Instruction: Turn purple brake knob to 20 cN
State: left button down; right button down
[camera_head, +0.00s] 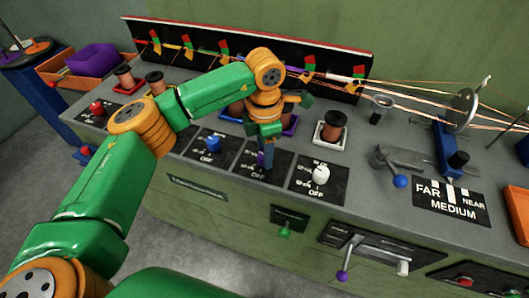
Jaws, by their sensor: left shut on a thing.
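The purple brake knob (261,160) sits on a dark dial plate (247,168) on the front of the bench top, between the blue knob and the white knob. My left arm reaches in from the left, and its gripper (263,151) points down over the purple knob. The gripper is shut on the knob and hides most of it. The plate shows small white scale marks and an OFF label, but the numbers are too small to read and the knob's pointer is hidden. My right gripper is out of view.
A blue knob (213,144) is left of the gripper and a white knob (321,174) right of it, both close. A copper spool (333,128) stands behind the white knob. A blue-tipped lever (400,181) and a wheel (463,110) with stretched wires are at the right.

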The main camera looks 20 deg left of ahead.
pick_arm(q)
jog(key=shift+m, duration=0.4)
jog(key=shift+c, duration=2.1)
grip_release()
notch_tip(320, 180, up, 7)
jog(key=shift+r+b, duration=0.1)
jog(key=shift+b, duration=0.35)
